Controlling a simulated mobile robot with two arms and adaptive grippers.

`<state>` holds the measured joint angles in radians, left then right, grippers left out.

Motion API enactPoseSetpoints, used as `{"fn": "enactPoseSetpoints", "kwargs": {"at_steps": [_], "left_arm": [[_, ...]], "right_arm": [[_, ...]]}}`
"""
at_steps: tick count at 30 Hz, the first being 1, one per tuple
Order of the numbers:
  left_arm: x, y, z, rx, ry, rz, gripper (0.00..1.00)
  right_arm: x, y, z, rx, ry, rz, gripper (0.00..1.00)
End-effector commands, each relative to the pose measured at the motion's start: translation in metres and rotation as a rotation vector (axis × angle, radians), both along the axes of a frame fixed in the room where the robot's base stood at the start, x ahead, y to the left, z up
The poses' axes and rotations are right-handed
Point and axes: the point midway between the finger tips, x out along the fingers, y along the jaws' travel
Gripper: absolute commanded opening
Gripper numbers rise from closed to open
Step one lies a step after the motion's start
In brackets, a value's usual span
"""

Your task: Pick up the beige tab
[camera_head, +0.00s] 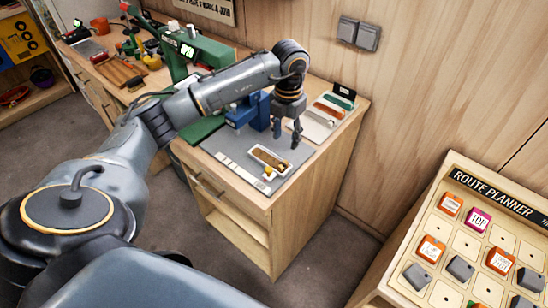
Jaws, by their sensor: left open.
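My left gripper (286,134) points down over the grey mat (288,177) on the wooden bench. It is open, with nothing visible between its fingers. Just in front and left of it on the mat is a small white tray (254,151) holding a tan-brown piece (268,157). A small yellow piece (268,170) is near the tray's front end. I cannot tell for certain which small piece is the beige tab. My right gripper is not in view.
A blue device (250,112) stands behind the tray, close to the gripper. Green and orange pieces (329,109) lie in a rack at the bench's back right. A green machine (190,50) stands left. The route planner board (455,245) is at lower right.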

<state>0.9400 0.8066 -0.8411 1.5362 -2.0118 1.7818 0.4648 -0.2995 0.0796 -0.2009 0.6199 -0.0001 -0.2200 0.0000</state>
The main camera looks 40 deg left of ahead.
Motion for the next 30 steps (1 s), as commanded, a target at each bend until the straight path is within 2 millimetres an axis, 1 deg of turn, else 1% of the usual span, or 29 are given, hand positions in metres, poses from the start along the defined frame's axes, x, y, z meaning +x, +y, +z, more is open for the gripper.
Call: {"fn": "enactPoseSetpoints", "kwargs": {"at_steps": [1,3,6,10,14,17,21,24,30], "left_arm": [[-0.002,-0.001,-0.008,-0.002,0.005,-0.001,0.44],[-0.001,0.0,-0.02,-0.002,0.004,0.001,0.44],[-0.001,-0.001,-0.033,-0.003,0.002,0.0,0.44],[-0.001,0.0,-0.04,-0.002,0.0,-0.001,0.44],[-0.006,-0.002,-0.051,-0.003,0.004,-0.002,0.44],[-0.011,-0.002,-0.066,-0.004,0.005,-0.001,0.44],[-0.009,-0.003,-0.086,-0.005,0.001,-0.002,0.44],[-0.009,-0.002,-0.091,-0.003,0.0,-0.001,0.44],[-0.009,-0.002,-0.092,-0.003,-0.001,-0.002,0.44]], "right_arm": [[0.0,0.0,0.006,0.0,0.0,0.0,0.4],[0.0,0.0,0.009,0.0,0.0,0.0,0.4],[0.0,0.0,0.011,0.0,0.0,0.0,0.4],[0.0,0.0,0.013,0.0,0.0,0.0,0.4],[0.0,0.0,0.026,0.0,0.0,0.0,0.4],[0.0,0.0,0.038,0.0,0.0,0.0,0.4],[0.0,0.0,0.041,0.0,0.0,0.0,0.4],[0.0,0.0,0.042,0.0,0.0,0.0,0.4],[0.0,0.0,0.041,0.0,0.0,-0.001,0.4]]}}
